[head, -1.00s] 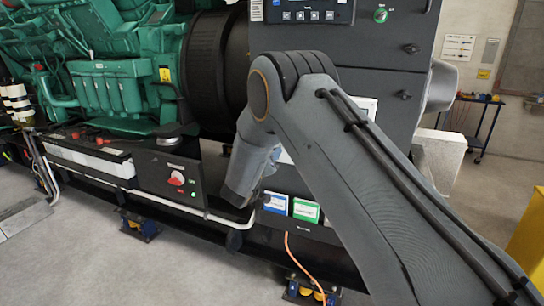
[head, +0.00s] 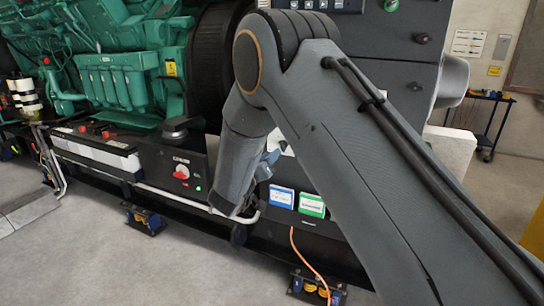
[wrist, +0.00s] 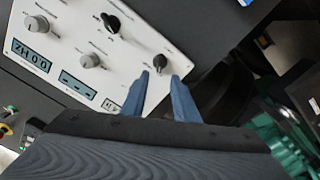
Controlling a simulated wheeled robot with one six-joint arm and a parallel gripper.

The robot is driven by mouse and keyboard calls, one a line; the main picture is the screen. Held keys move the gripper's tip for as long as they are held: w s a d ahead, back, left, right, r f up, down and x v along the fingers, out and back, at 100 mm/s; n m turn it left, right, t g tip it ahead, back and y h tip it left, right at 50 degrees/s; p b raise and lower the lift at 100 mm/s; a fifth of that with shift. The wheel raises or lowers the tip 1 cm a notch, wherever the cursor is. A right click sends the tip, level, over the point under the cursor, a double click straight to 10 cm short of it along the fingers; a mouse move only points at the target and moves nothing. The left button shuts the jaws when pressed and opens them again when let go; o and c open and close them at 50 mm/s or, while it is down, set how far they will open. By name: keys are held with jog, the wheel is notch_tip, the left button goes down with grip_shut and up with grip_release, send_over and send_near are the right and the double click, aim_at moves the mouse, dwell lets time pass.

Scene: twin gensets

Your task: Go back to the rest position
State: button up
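My gripper (wrist: 160,82) shows in the wrist view as two blue fingers with a gap between their tips and nothing held. Beyond them is a white control panel (wrist: 75,45) with several knobs and small displays, one reading 0.0 HZ upside down. A black knob (wrist: 159,63) appears just past the fingertips; I cannot tell whether they touch it. In the head view, my bent arm hides most of the gripper; only a bit of blue (head: 265,165) shows beside the wrist, in front of the dark cabinet.
The green engine (head: 115,80) fills the left. A small table (head: 482,110) stands at the back right. Floor is clear at front left.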

jog(key=s+d+f+g+y, duration=0.1)
jog(key=s+d+g+y, duration=0.4)
jog(key=d, duration=0.5)
jog(key=s+d+f+g, duration=0.1)
jog(key=s+d+g, duration=0.2)
jog(key=s, duration=0.8)
jog(key=s+d+f+m+g, duration=0.1)
jog(key=s+d+g, duration=0.3)
jog(key=s+d, duration=0.4)
jog(key=s+d+f+m+g+y, duration=0.1)
jog(key=s+d+g, duration=0.3)
jog(key=s, duration=1)
jog(key=shift+d+f, duration=0.8)
jog(key=shift+d, duration=0.05)
jog(key=shift+c, duration=0.4)
